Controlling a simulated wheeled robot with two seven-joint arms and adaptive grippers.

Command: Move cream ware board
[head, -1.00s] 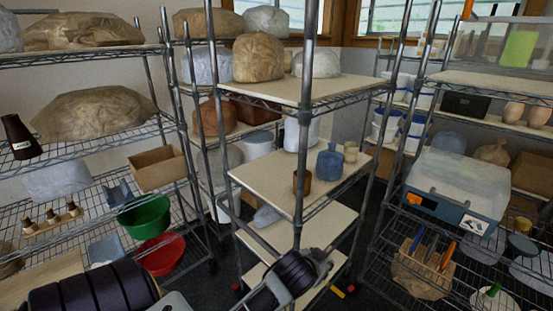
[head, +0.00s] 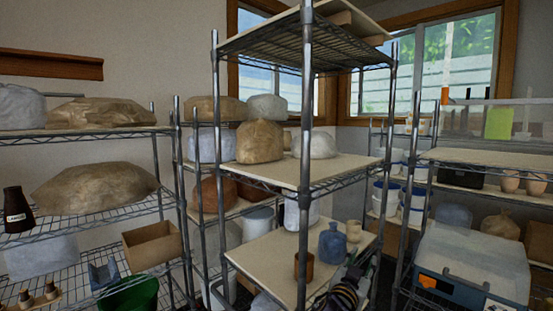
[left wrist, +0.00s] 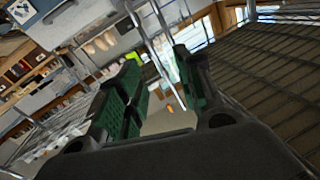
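The middle rack holds cream boards. The lower visible cream board (head: 258,252) carries a brown cup (head: 303,267), a blue bottle (head: 331,243), small tan cups (head: 353,230) and a white container (head: 301,212). The board above it (head: 285,174) carries bagged lumps. I cannot tell which board is the task's. My left gripper shows partly at the bottom of the head view (head: 352,283), near the lower board's front right side. In the left wrist view its green-padded fingers (left wrist: 158,60) are apart, with nothing seen held. My right gripper is not in view.
The rack's metal posts (head: 305,130) stand close to my left gripper. A wire top shelf (head: 275,50) is overhead. Shelves with bags (head: 95,187) and a cardboard box (head: 152,245) stand left.

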